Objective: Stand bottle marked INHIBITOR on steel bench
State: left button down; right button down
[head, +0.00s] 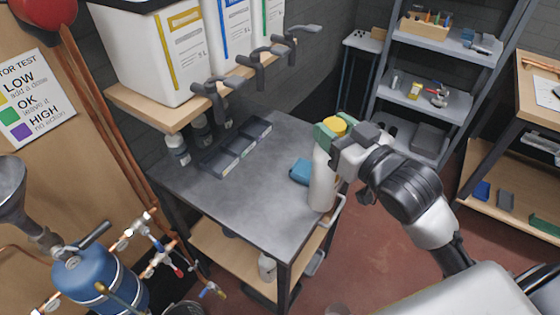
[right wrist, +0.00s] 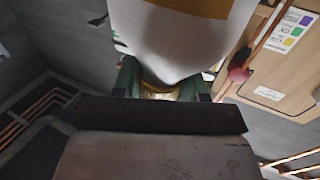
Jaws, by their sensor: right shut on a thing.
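The steel bench (head: 205,185) has a grey top and stands in the middle of the head view. My right gripper (head: 334,138) is shut on a pale bottle (head: 322,185) at its yellow cap. The bottle is roughly upright at the right end of the bench top; I cannot tell whether its base touches the steel. No INHIBITOR marking can be read on it. In the right wrist view the bottle (right wrist: 180,45) fills the top, with an orange label band and the green fingers around its cap. My left gripper is not in view.
A blue item (head: 300,171) lies on the bench beside the bottle. A divided grey tray (head: 237,148) and small bottles (head: 177,148) are at the back, below a wooden shelf (head: 155,108) of tapped containers. The front left of the bench top is clear.

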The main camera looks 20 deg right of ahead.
jog(key=w+a+f+p, duration=0.2)
jog(key=w+a+f, duration=0.5)
jog(key=f, duration=0.3)
jog(key=shift+a+f, duration=0.2)
jog(key=shift+a, duration=0.4)
jog(key=shift+f, duration=0.1)
jog(key=c, duration=0.6)
grip_release()
